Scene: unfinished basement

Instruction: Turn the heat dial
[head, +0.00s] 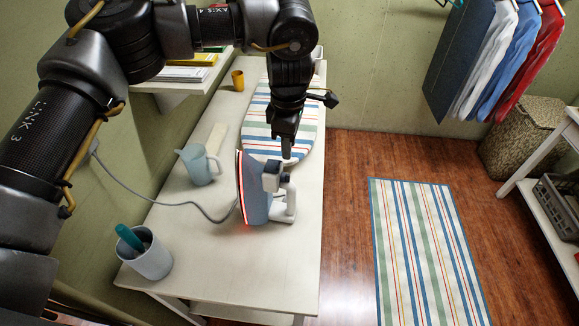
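The iron (252,192) stands on the white table with its flat plate facing left and a red glow along the plate's edge. Its white handle (290,205) is on the right side. A small pale round part (285,178), perhaps the heat dial, shows near the top of the handle beside a dark block; I cannot make it out clearly. My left gripper (287,154) points down just above and behind the iron, its tip close to that part. Whether it touches is unclear. Its fingers are seen edge-on, so their gap is hidden. My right gripper is out of view.
The table (225,270) also holds a striped ironing board (262,135), a pale blue jug (198,165), a grey cup (148,258) and a yellow cup (238,80). A grey cord (175,203) runs from the wall to the iron. A striped rug (425,250) lies right.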

